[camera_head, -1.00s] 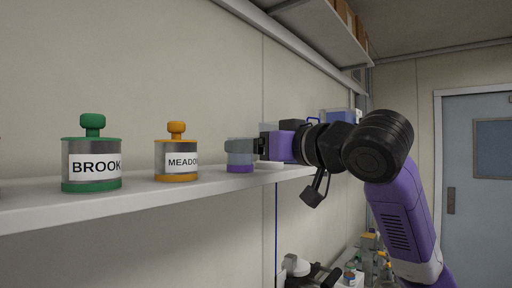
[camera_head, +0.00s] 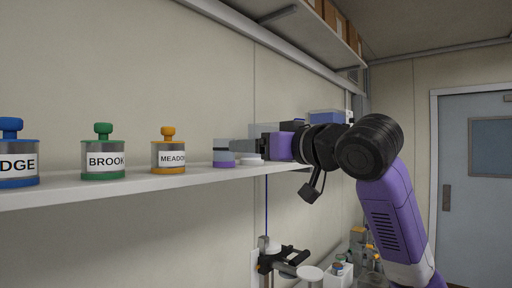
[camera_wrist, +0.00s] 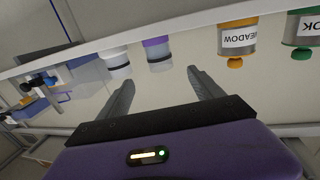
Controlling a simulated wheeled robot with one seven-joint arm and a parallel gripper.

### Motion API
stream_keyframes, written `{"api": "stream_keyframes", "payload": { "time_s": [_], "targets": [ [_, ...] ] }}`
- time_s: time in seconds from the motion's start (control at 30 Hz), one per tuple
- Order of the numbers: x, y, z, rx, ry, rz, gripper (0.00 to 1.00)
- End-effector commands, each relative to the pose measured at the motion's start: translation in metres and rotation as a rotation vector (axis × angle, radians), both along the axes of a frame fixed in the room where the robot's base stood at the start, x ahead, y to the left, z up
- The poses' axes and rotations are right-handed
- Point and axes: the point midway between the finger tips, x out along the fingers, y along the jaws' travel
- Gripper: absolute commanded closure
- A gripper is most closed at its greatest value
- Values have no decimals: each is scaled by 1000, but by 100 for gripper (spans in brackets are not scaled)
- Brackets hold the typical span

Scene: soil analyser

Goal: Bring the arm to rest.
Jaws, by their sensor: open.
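My arm (camera_head: 384,200) reaches up to a white wall shelf, its forearm pointing left. My gripper (camera_wrist: 160,78) is open, with nothing between its two grey fingers in the wrist view. In that view a clear jar with a purple band (camera_wrist: 158,55) stands just beyond the fingertips, apart from them. The same purple-banded jar (camera_head: 223,154) stands on the shelf in the head view, left of the fingers. The fingers are partly hidden there, seen side-on.
The shelf (camera_head: 130,184) also holds jars marked MEADOW (camera_head: 168,155), BROOK (camera_head: 103,158) and a partly cut-off blue one (camera_head: 14,158). A white-banded jar (camera_wrist: 117,63) stands beside the purple-banded one. Equipment (camera_head: 280,258) stands below. A grey door (camera_head: 472,190) is at right.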

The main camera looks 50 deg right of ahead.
Motion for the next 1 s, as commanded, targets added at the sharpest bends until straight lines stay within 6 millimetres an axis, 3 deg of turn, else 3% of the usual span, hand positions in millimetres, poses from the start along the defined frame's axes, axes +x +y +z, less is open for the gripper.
{"api": "stream_keyframes", "payload": {
  "time_s": [0.37, 0.53, 0.6, 0.7, 0.87, 1.0],
  "targets": [
    [0, 1, 2, -12, -6, 4, 24],
    [-2, 9, 29, -80, -111, 29, 24],
    [-8, 14, 50, -125, -189, 37, 24],
    [-17, 11, 62, -153, -299, 38, 24],
    [-25, 5, 58, -148, -430, 40, 24],
    [-29, 1, 38, -117, -523, 35, 24]
  ]
}}
